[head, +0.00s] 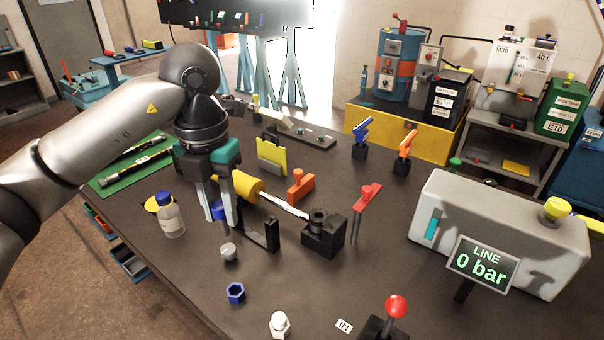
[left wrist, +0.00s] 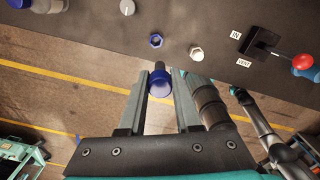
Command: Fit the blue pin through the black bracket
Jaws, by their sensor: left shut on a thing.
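My left gripper (head: 215,212) points down and is shut on the blue pin (head: 217,209). In the left wrist view the pin's round blue head (left wrist: 160,84) shows between the two grey fingers; a dark part shows beyond it. In the head view a finger partly hides the pin. The black bracket (head: 270,237) stands on the table just right of my left gripper, with upright plates and a gap between them. The pin appears beside the bracket, apart from it. My right gripper is not seen.
A black block (head: 323,236) with a round socket stands right of the bracket. A grey knob (head: 228,252), a blue ring nut (head: 236,292) and a white cap (head: 279,324) are in front. A bottle (head: 171,220) stands left.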

